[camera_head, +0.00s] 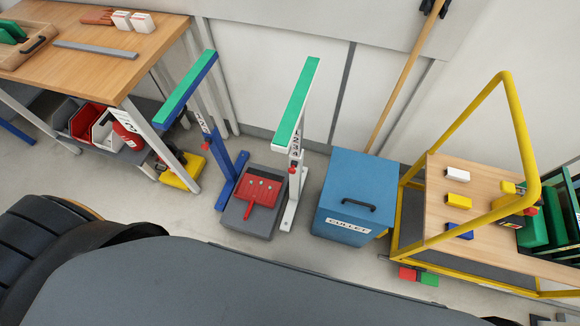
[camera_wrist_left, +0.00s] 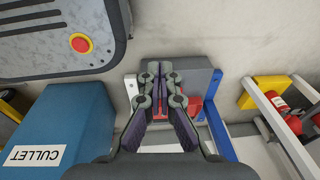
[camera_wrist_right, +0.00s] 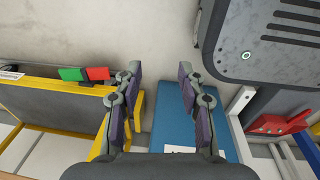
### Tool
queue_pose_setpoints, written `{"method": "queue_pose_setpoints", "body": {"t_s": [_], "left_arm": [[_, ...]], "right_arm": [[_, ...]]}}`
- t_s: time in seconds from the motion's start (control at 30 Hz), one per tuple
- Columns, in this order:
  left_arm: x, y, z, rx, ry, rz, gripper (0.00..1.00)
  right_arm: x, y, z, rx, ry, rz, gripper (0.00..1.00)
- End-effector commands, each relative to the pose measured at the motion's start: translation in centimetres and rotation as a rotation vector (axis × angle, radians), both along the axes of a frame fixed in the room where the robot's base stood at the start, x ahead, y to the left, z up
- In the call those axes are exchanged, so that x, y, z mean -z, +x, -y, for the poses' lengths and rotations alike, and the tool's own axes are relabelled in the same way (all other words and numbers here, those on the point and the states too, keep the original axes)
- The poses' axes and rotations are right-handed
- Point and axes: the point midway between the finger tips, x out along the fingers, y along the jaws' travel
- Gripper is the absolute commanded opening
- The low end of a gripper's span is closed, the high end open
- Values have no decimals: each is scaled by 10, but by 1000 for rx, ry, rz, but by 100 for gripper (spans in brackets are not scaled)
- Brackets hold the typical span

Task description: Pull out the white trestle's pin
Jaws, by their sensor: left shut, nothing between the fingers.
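In the head view the white trestle (camera_head: 290,203) stands upright in the middle, with a green padded top bar (camera_head: 298,98). A small red pin (camera_head: 292,170) sits on its post below a marked strip. Neither gripper shows in the head view. In the left wrist view my left gripper (camera_wrist_left: 160,70) is shut and empty, above the grey case. A white strip beside that case, probably the trestle's foot, shows there, but the pin cannot be made out. In the right wrist view my right gripper (camera_wrist_right: 158,75) is open and empty, above floor and the blue cullet box (camera_wrist_right: 180,130).
A blue trestle (camera_head: 226,180) stands left of the white one. A grey case (camera_head: 240,217) with a red top piece (camera_head: 263,190) lies between them. The cullet box (camera_head: 350,200) stands close right. A yellow-railed cart (camera_head: 436,210) is farther right, a wooden workbench (camera_head: 90,50) left.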

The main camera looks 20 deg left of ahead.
Motion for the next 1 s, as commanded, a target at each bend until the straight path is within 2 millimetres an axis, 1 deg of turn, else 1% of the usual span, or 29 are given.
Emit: {"method": "queue_pose_setpoints", "body": {"t_s": [0.03,0.07,0.1,0.17,0.2,0.27,0.3,0.37,0.4,0.5,0.6,0.63,0.77,0.93,1.0], "left_arm": [[11,35,14,9,-17,59,0],[13,58,24,17,-30,99,0],[14,94,38,32,-46,162,0],[5,153,61,55,-74,271,0],[-7,192,76,69,-92,350,0],[-34,244,94,89,-113,464,0],[-55,274,103,102,-124,537,0],[-89,309,113,116,-135,634,0],[-110,327,117,124,-139,690,0],[-154,355,122,138,-142,794,0],[-180,366,123,145,-141,843,0],[-184,367,123,145,-141,851,0],[-189,368,123,146,-140,855,0],[-188,369,123,147,-140,855,0],[-186,372,123,147,-140,855,0]], "right_arm": [[19,0,2,-1,-2,-1,40],[29,-1,2,-1,-2,-1,40],[43,-1,2,-1,-2,-1,40],[66,-2,0,0,0,-2,40],[81,-2,-1,1,2,-3,40],[101,-2,-4,2,5,-4,40],[113,-3,-7,3,8,-4,40],[128,-3,-10,4,12,-3,40],[135,-2,-12,5,14,-3,40],[147,-2,-15,6,19,-3,40],[150,-2,-15,6,19,-3,40],[150,-2,-15,6,19,-3,40],[147,-2,-13,5,15,-3,40],[147,-2,-9,3,10,-2,40],[148,-2,-8,3,9,-3,40]]}}
